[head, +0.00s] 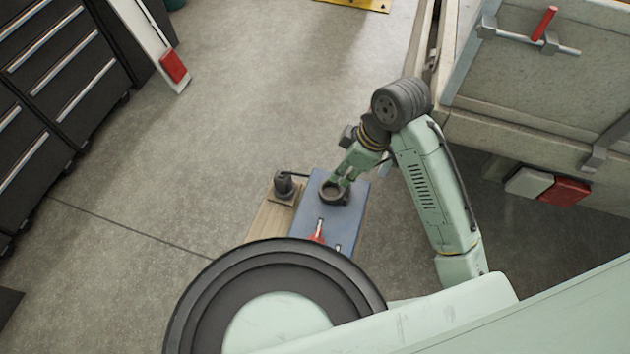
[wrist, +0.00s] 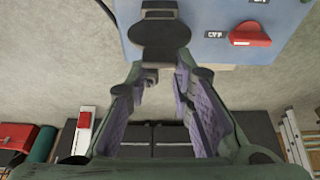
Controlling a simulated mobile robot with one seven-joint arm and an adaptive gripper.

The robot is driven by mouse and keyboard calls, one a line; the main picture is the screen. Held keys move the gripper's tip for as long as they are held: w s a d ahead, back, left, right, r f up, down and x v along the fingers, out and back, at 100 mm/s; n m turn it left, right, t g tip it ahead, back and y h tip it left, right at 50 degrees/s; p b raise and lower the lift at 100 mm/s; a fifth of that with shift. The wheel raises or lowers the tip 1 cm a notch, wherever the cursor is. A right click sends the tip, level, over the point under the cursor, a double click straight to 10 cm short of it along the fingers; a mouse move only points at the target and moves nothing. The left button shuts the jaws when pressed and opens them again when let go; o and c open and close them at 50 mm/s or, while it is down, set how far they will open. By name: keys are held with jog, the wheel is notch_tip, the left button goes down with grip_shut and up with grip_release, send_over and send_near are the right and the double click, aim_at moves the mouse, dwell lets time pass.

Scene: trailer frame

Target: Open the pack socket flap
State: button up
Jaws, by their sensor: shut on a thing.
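The blue pack (head: 350,212) stands below my arm, and its blue face with the dark socket flap (wrist: 160,38) fills the top of the wrist view. In the head view the socket (head: 334,192) shows as a dark round ring on the pack. My gripper (head: 338,183) reaches down to it from the upper right. In the wrist view the fingertips of my gripper (wrist: 163,75) are at the lower edge of the dark flap, shut on it. The exact contact is partly hidden, and I cannot tell how far the flap is raised.
A red switch (wrist: 252,33) beside an OFF label is on the pack's face. A black plug-like part (head: 284,183) stands on a wooden board (head: 268,222) left of the pack. The trailer (head: 540,90) is at right, black drawers (head: 60,80) at left. Floor between is clear.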

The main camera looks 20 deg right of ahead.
jog(key=shift+d, duration=0.2)
jog(key=shift+s+d+f+b, duration=0.15)
jog(key=shift+s+d+b, duration=0.35)
jog(key=shift+d, duration=0.35)
grip_shut()
jog(key=shift+o, duration=1.2)
grip_release()
notch_tip(320, 180, up, 5)
jog(key=p, duration=0.3)
